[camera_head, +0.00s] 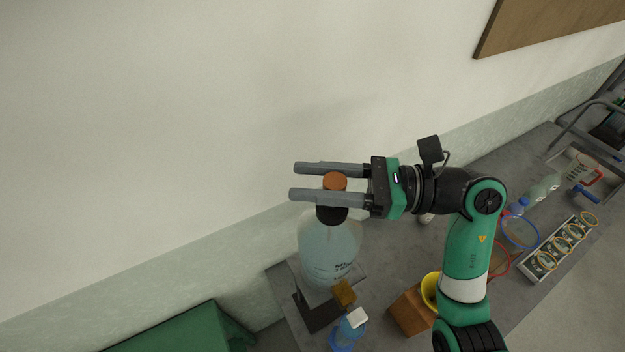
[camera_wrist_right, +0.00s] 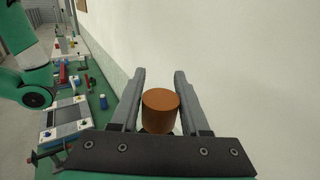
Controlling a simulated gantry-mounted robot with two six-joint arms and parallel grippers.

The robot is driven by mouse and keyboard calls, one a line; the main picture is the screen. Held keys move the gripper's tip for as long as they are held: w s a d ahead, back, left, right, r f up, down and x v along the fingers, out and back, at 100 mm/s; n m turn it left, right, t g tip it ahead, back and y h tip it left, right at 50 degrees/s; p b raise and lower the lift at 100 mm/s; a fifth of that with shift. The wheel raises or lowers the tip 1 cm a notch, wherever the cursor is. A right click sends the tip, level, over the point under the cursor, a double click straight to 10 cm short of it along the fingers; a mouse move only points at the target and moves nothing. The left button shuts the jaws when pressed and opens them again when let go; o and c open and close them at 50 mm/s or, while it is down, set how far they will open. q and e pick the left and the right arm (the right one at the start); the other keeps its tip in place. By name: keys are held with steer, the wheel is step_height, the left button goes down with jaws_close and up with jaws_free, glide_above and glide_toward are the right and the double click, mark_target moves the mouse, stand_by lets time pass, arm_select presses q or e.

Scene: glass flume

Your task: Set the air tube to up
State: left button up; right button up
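A large clear bottle (camera_head: 328,250) with a black neck stands upright on a grey stand (camera_head: 352,278) in the head view. An orange-brown cap (camera_head: 335,180) sits above the neck, apparently the top of the air tube; the tube itself cannot be made out. My right gripper (camera_head: 297,181) reaches in from the right with its two grey fingers on either side of the cap. In the right wrist view the cap (camera_wrist_right: 160,110) stands between the spread fingers, with narrow gaps beside it. My left gripper is not in view.
A wooden block (camera_head: 410,312), a yellow ring (camera_head: 430,289) and a blue-based bottle (camera_head: 346,335) stand near the bottle. A tray of ringed items (camera_head: 545,262) lies farther right. The pale wall (camera_head: 150,120) is close behind the bottle.

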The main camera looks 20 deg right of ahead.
steer(key=o, duration=0.4)
steer(key=b+v, duration=0.2)
steer(key=v, duration=0.9)
steer(key=shift+d+b, duration=0.25)
steer(key=shift+b, duration=0.15)
steer(key=shift+s, duration=0.15)
